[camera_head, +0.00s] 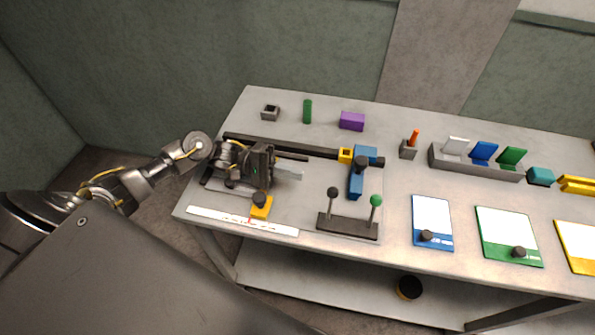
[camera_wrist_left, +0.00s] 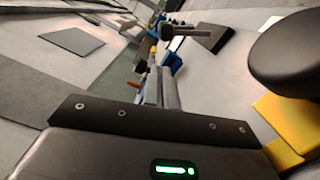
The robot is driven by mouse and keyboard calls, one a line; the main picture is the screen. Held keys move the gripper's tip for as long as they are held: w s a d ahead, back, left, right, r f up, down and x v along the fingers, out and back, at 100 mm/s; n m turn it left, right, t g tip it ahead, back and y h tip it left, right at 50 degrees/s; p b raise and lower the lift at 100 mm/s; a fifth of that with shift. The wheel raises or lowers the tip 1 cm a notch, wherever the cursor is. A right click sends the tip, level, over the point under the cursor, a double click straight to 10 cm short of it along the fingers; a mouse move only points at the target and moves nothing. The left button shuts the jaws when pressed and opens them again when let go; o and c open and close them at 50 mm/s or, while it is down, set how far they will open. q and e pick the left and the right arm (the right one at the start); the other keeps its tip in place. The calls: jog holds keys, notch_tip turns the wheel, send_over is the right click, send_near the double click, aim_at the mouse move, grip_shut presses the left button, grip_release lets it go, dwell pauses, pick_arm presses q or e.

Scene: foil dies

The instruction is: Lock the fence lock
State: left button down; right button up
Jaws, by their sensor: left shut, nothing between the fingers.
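My left gripper (camera_head: 297,175) is shut and empty above the grey plate of the fixture; its fingers also show in the left wrist view (camera_wrist_left: 163,88). A yellow block (camera_head: 261,209) with a black knob (camera_head: 260,198) sits at the white ruler strip (camera_head: 225,217), beside and in front of the gripper. The knob is large and close at the right of the wrist view (camera_wrist_left: 295,55). A blue arm (camera_head: 356,184) with a black knob (camera_head: 361,163) stands right of the fingers, apart from them. I cannot tell which part is the fence lock. My right gripper is out of view.
A dark base (camera_head: 347,226) carries two upright levers, one black-topped (camera_head: 333,192), one green-topped (camera_head: 376,200). A dark rail (camera_head: 280,146) runs behind the gripper to a yellow bracket (camera_head: 346,155). A grey rack (camera_head: 475,165) and several coloured plates lie to the right.

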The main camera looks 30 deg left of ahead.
aim_at(331, 204)
pick_arm(q)
jog(key=d, duration=0.2)
jog(key=d+p, duration=0.1)
jog(key=d, duration=0.1)
jog(key=w+d, duration=0.1)
jog(key=d, duration=0.1)
jog(key=shift+d+r+p, duration=0.2)
jog(key=shift+d+p, duration=0.15)
jog(key=shift+d+f, duration=0.1)
jog(key=shift+d, duration=0.4)
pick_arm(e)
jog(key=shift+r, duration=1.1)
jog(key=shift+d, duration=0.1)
